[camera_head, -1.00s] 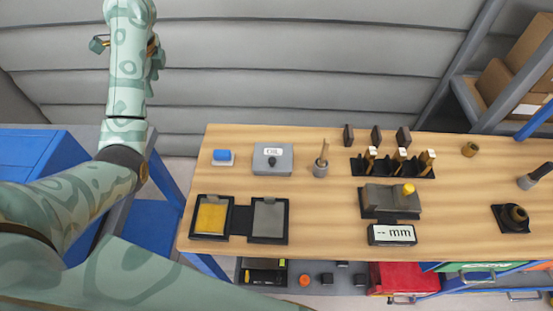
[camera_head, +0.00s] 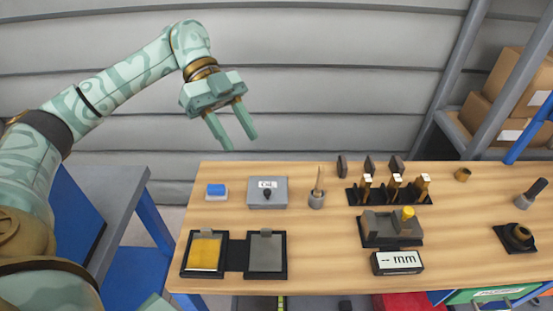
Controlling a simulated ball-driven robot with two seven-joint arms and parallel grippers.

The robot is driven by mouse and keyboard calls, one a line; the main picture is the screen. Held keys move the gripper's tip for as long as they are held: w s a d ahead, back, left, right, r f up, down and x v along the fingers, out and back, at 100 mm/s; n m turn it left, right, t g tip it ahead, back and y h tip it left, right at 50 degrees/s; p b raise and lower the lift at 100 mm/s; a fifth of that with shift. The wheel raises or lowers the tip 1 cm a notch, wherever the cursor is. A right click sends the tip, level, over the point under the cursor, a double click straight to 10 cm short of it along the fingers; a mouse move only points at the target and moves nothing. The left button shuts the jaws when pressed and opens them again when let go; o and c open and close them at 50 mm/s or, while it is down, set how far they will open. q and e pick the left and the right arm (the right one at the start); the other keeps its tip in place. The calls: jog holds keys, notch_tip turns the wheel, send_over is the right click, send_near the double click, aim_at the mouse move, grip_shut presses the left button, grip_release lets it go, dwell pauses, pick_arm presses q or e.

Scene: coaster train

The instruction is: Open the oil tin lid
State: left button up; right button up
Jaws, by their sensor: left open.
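The oil tin (camera_head: 281,199) is a grey box with a white label and a dark knob (camera_head: 267,194) on its lid. It stands on the left part of the wooden table, and its lid looks shut. My left gripper (camera_head: 237,145) is open and empty, above and behind the table's back edge, up and left of the tin, with its fingers pointing down. My right gripper is not in view.
Two dark trays (camera_head: 234,256) lie in front. A black rack (camera_head: 352,196) and a dark fixture (camera_head: 380,229) stand further right.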

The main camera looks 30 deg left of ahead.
aim_at(267, 191)
pick_arm(q)
jog(key=w+a+f+n+t+y, duration=0.4)
jog(key=w+a+f+y, duration=0.1)
jog(key=w+f, duration=0.2)
jog(key=b+x, duration=0.1)
jog(key=x, duration=0.9)
jog(key=b+x, duration=0.1)
jog(key=x, duration=0.4)
jog(key=shift+s+f+b, duration=0.3)
jog(key=shift+f+b, duration=0.05)
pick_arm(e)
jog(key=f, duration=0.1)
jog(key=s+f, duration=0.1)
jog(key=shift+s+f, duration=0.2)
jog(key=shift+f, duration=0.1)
pick_arm(q)
grip_shut()
